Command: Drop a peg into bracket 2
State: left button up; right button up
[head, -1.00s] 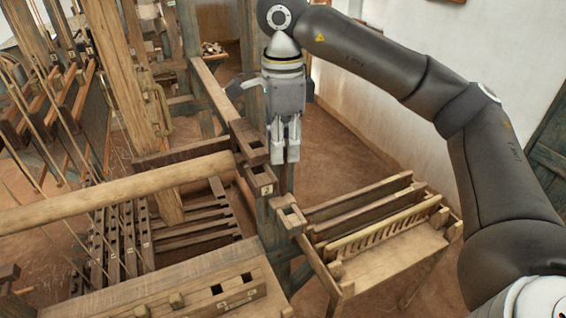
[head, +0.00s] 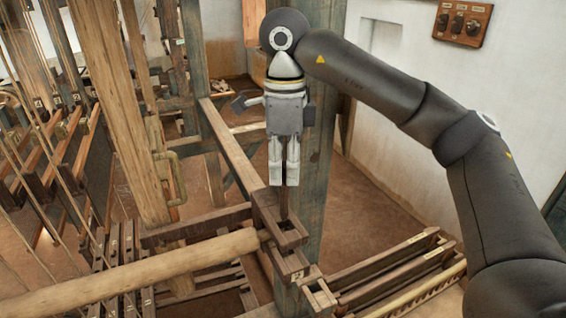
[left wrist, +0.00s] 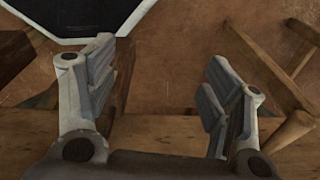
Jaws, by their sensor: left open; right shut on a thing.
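The peg's upper part is hidden between the fingers. Its lower end shows against the wooden socket (head: 291,236) behind the numbered one; I cannot tell whether it is above the opening or inside it. Bracket 2 (head: 296,274), a wooden block with a small number plate, is just below and nearer to me. My left gripper (left wrist: 160,95) is open and empty in the left wrist view, over brown floor and a wooden beam; the head view does not show it.
Another open wooden socket (head: 320,294) is nearer to me. A thick round beam (head: 150,270) reaches the brackets from the left. A blue-grey post (head: 318,150) stands close behind my right gripper. A slatted rack (head: 400,265) is at right. Bare floor (head: 385,190) lies beyond it.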

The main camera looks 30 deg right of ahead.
aim_at(286, 211)
jog(key=shift+s+f, duration=0.6)
jog(key=shift+f, duration=0.15)
pick_arm(q)
jog(key=s, duration=0.5)
pick_arm(e)
jog(key=shift+w+f, duration=0.1)
jog(key=shift+f, duration=0.25)
jog(key=f, duration=0.1)
jog(key=b, duration=0.1)
jog(key=f, duration=0.1)
jog(key=shift+w+f+b, duration=0.25)
jog(key=shift+f+b, duration=0.1)
jog(key=shift+f, duration=0.3)
notch_tip(286, 211, down, 2)
jog(key=b, duration=0.2)
jog(key=shift+f+b, duration=0.2)
jog(key=shift+b, duration=0.1)
jog(key=shift+f+b, duration=0.9)
jog(key=shift+f, duration=0.1)
pick_arm(q)
notch_tip(286, 211, down, 7)
jog(key=w, duration=0.2)
jog(key=shift+w+r+b, duration=0.15)
jog(key=shift+w+b, duration=0.15)
jog(key=shift+w, duration=0.05)
pick_arm(e)
jog(key=shift+f, duration=0.3)
pick_arm(q)
jog(key=shift+w, duration=0.1)
